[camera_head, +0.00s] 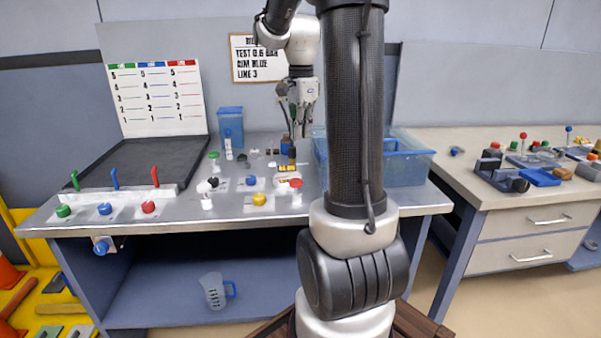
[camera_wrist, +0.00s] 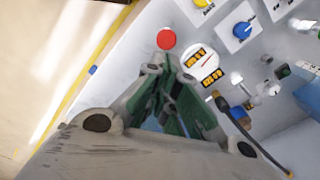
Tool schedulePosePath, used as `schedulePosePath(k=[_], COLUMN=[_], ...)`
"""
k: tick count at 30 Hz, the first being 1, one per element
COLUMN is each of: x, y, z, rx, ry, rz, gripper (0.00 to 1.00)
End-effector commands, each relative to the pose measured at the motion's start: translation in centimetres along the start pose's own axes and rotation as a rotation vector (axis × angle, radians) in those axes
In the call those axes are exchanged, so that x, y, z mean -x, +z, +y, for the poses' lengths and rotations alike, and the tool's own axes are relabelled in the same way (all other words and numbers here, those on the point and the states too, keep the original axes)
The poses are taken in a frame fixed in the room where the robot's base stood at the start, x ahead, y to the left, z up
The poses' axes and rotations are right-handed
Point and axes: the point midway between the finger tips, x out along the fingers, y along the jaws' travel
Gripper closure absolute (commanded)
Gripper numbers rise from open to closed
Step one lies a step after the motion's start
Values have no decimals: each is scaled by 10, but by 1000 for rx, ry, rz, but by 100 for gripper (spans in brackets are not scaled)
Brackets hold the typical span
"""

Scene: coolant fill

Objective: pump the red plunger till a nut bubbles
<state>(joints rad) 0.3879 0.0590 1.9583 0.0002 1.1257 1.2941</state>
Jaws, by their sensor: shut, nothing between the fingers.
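A round red knob, the likely plunger top (camera_head: 296,183), stands on the right part of the steel bench in the head view. It shows as a red disc in the wrist view (camera_wrist: 166,39), just beyond my fingertips. My gripper (camera_wrist: 164,66) points down over the bench, shut and empty, with its tips close to the red disc; I cannot tell whether they touch. It also shows in the head view (camera_head: 303,130), partly against the clutter behind. A round white gauge (camera_wrist: 203,61) with a red needle sits beside the disc. No nut or bubbles can be made out.
A blue knob (camera_head: 251,181) and yellow knob (camera_head: 259,199) stand left of the plunger. A clear blue tank (camera_head: 408,168) stands to the right, partly behind my arm. Green, blue and red levers (camera_head: 115,179) line the left front. A jug (camera_head: 215,291) stands on the lower shelf.

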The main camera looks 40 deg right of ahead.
Motion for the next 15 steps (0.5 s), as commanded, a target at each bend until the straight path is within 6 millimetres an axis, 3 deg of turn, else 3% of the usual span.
schedulePosePath(k=[3,6,15], x=[13,14,13], y=[-1,-1,0], z=[-6,-4,-3], rx=[-224,-363,-486], ry=[-14,-6,-1], rz=[2,1,0], gripper=[100,100,100])
